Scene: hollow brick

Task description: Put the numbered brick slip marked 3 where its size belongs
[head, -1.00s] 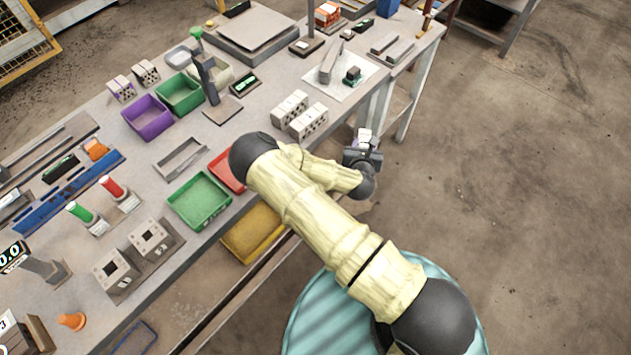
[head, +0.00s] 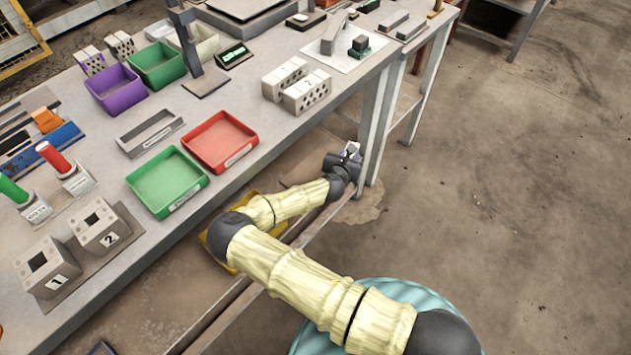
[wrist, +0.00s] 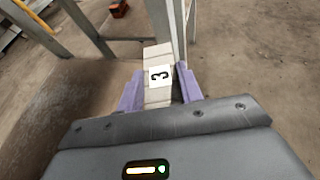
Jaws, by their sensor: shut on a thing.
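The brick slip marked 3 (wrist: 158,94) is pale, with a white label, and sits between the two purple fingers of my gripper (wrist: 158,92) in the wrist view. My gripper is shut on it. In the head view my gripper (head: 347,153) is in front of the table's front edge, over the floor side; the slip is barely visible there. On the table are a purple bin (head: 117,92) and a dark green bin (head: 157,63). A green tray (head: 167,182) and a red tray (head: 220,140) lie near the front edge.
Two pale hollow bricks (head: 306,92) stand near the front edge. Blocks marked 1 (head: 47,274) and 2 (head: 100,229) stand at the left. A grey tray (head: 150,133) and a dark post (head: 186,45) are mid-table. A table leg (head: 376,130) is close to my gripper.

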